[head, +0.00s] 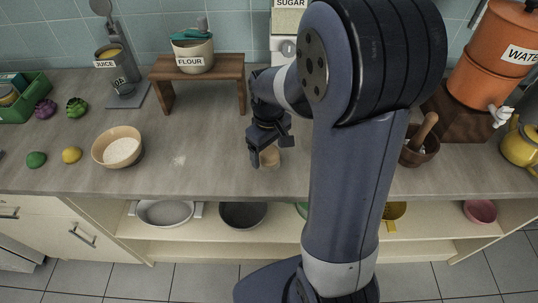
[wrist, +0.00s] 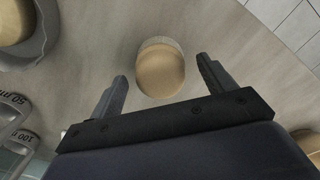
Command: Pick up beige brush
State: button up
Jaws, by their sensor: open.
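A small beige object (head: 270,157), seemingly the brush, stands on the counter just below and between my gripper's fingers in the head view. In the wrist view the beige brush (wrist: 160,72) shows as a rounded tan top with a paler rim, lying between the two fingertips with space on both sides. My gripper (head: 270,150) points down at it, open and empty; in the wrist view its two dark fingers (wrist: 161,73) are spread apart. Part of the brush is hidden by my gripper in the head view.
A bowl (head: 117,147) stands left, with a lemon (head: 72,155) and a lime (head: 36,160) beyond it. A mortar (head: 419,150) with a pestle stands right. A wooden riser (head: 198,68) holds the flour jar behind.

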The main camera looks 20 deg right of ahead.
aim_at(268, 149)
jog(key=shift+f, duration=1.3)
jog(key=shift+c, duration=0.6)
jog(key=c, duration=1)
notch_tip(268, 149, up, 10)
jog(key=shift+r, duration=0.1)
jog(key=o, duration=0.5)
jog(key=shift+c, duration=1.4)
jog(key=shift+a, duration=0.1)
jog(key=shift+c, duration=0.3)
